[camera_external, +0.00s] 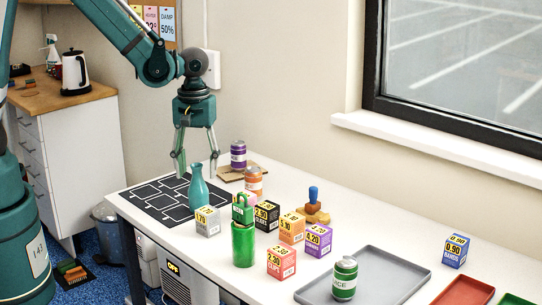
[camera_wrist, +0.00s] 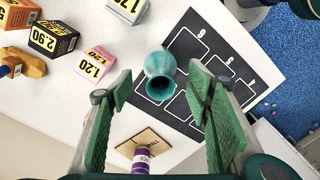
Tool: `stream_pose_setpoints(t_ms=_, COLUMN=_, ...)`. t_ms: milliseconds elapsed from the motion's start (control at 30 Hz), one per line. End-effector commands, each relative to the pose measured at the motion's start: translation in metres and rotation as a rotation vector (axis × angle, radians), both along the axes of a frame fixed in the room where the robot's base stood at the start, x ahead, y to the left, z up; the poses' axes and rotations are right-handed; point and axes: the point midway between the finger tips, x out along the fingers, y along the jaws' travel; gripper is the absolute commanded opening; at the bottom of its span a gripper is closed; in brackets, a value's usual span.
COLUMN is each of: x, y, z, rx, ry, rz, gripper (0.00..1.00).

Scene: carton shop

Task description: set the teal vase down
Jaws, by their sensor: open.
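The teal vase (camera_external: 198,187) stands upright on the white table, at the right edge of the black mat (camera_external: 165,199) with white outlines. In the wrist view the vase (camera_wrist: 160,70) shows from above, its dark mouth facing the camera, partly over the mat (camera_wrist: 205,60). My gripper (camera_external: 197,170) is open, above and around the level of the vase's neck in the external view. In the wrist view its green finger pads (camera_wrist: 165,125) are wide apart, and the vase lies beyond them, touching neither. Nothing is held.
Several small priced cartons, such as the grey one (camera_external: 208,221), crowd right of the vase. A grey tray (camera_external: 395,268) lies front right.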

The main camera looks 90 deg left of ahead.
Motion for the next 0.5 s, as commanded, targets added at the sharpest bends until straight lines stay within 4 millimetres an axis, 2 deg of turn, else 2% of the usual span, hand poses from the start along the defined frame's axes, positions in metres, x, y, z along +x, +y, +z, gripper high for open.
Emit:
stream_pose_setpoints(t_ms=200, x=0.000, y=0.000, z=0.020, rx=0.000, ry=0.000, rz=0.000, gripper=0.49)
stream_pose_setpoints(t_ms=500, x=0.000, y=0.000, z=0.027, rx=0.000, ry=0.000, rz=0.000, gripper=0.49)
